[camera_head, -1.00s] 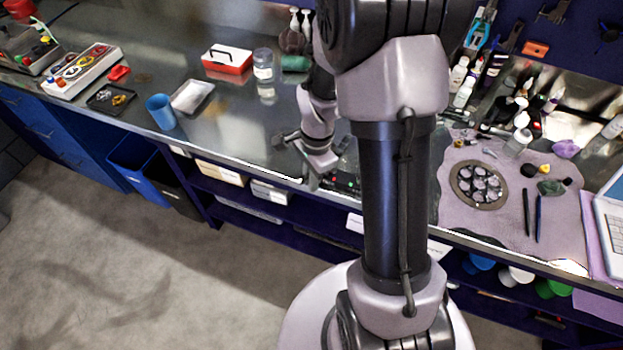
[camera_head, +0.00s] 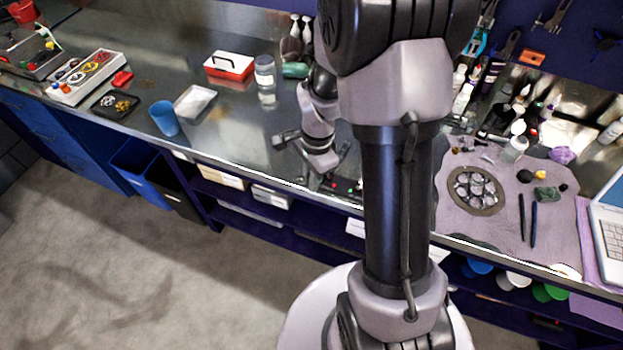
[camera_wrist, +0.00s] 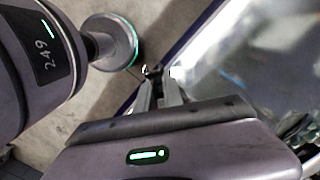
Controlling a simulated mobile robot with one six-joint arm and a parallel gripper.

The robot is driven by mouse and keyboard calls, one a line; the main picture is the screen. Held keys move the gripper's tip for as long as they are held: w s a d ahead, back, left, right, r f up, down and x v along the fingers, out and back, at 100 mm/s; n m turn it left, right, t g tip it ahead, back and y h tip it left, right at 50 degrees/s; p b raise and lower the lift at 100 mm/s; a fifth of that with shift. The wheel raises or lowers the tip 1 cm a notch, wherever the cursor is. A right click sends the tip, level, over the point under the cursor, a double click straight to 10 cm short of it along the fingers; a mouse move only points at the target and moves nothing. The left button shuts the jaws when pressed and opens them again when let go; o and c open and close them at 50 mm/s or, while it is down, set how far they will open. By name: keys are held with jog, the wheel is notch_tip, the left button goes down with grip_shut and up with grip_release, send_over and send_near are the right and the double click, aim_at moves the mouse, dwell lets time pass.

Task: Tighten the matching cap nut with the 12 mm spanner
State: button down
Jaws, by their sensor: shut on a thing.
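My gripper (camera_head: 326,180) is over the front edge of the bench, left of my arm's column in the head view. In the wrist view my gripper (camera_wrist: 158,82) has its fingers close together on a small metal piece, which looks like the end of the spanner (camera_wrist: 152,71). Most of the spanner is hidden or too small to make out. The cap nut cannot be made out in either view, and my arm hides part of the bench.
The steel bench (camera_head: 225,135) is mostly bare left of my gripper. A blue cup (camera_head: 164,118), a white tray (camera_head: 194,101), a red-and-white box (camera_head: 229,66) and a jar (camera_head: 265,72) stand there. A round dish (camera_head: 457,201) and a laptop (camera_head: 609,214) are at the right.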

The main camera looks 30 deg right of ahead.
aim_at(308, 177)
jog(key=shift+r, duration=0.25)
jog(key=shift+s+a+r+p, duration=0.25)
jog(key=shift+r+p, duration=0.25)
jog(key=shift+r, duration=0.15)
jog(key=shift+s+a+r+p, duration=0.15)
jog(key=shift+a+r+p, duration=0.25)
jog(key=shift+r, duration=0.3)
jog(key=shift+s+a+r+p, duration=0.15)
jog(key=shift+s+r+p, duration=0.05)
jog(key=shift+r+p, duration=0.4)
jog(key=shift+f, duration=0.1)
jog(key=w+a+f+n+b, duration=0.2)
jog(key=a+f+n+b, duration=0.2)
jog(key=n, duration=0.4)
jog(key=w+a+f+n+g+h+b, duration=0.1)
jog(key=w+a+f+n+b, duration=0.1)
jog(key=n, duration=0.7)
jog(key=a+f+b, duration=0.1)
jog(key=a+b, duration=0.1)
jog(key=b, duration=0.1)
jog(key=shift+w+f+n+b, duration=0.3)
jog(key=shift+w+f+b, duration=0.05)
jog(key=shift+w, duration=0.05)
